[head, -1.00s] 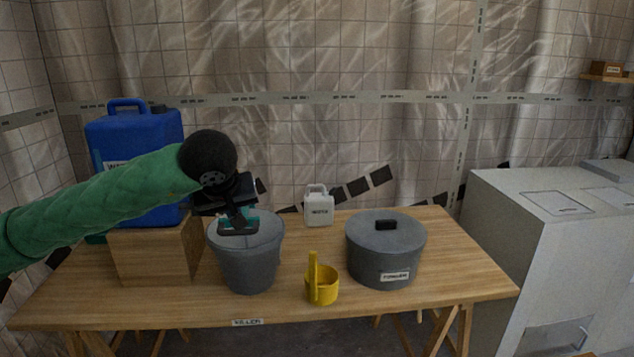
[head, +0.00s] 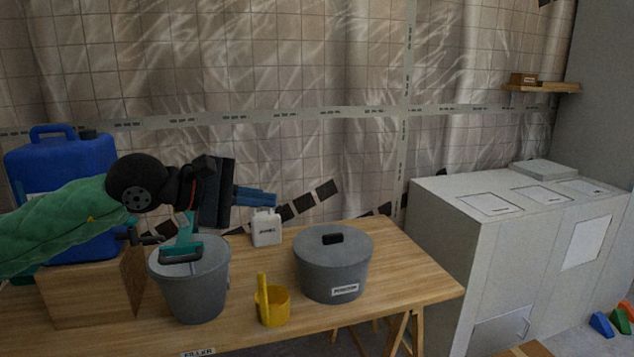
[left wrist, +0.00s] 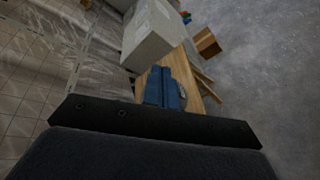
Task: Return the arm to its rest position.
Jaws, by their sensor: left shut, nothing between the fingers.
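My left arm in its green sleeve comes in from the left in the head view. Its gripper (head: 256,197) points right, above the table and just behind the grey bucket. The blue fingers are together with nothing between them; they also show together in the left wrist view (left wrist: 163,88). My right gripper is in neither view.
The grey bucket (head: 190,290) has a teal-handled thing (head: 182,252) at its top. A blue jerrycan (head: 60,180) stands on a wooden block (head: 95,288). A white jug (head: 266,229), a yellow scoop cup (head: 273,305) and a lidded grey pot (head: 333,268) stand on the wooden table (head: 405,270). A white cabinet (head: 470,250) is at right.

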